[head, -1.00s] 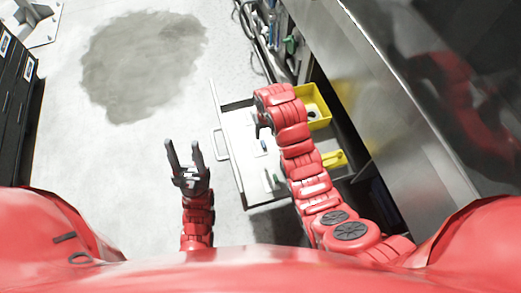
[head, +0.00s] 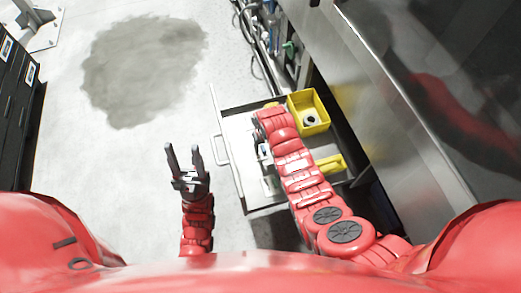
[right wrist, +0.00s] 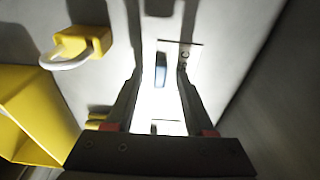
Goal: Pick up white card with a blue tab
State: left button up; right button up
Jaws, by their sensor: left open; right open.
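The white card (right wrist: 170,100) lies flat in the open drawer, brightly lit in the right wrist view. Its dark blue tab (right wrist: 161,70) stands between the two fingers of my right gripper (right wrist: 159,74). The gripper is open, with a gap on each side of the tab. A dark letter shows at the card's upper right, beside the right finger. In the head view my right arm covers most of this spot. My left gripper (head: 183,160) is open and empty, apart from the drawer over the floor on the left.
The drawer (head: 226,125) also holds a yellow bin (head: 294,105) with a round item inside and a smaller yellow thing (head: 330,163). A yellow padlock (right wrist: 82,43) lies left of the fingers in the right wrist view. A steel machine face (head: 375,95) borders the drawer on the right.

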grip_shut()
dwell(0.3)
dwell(0.4)
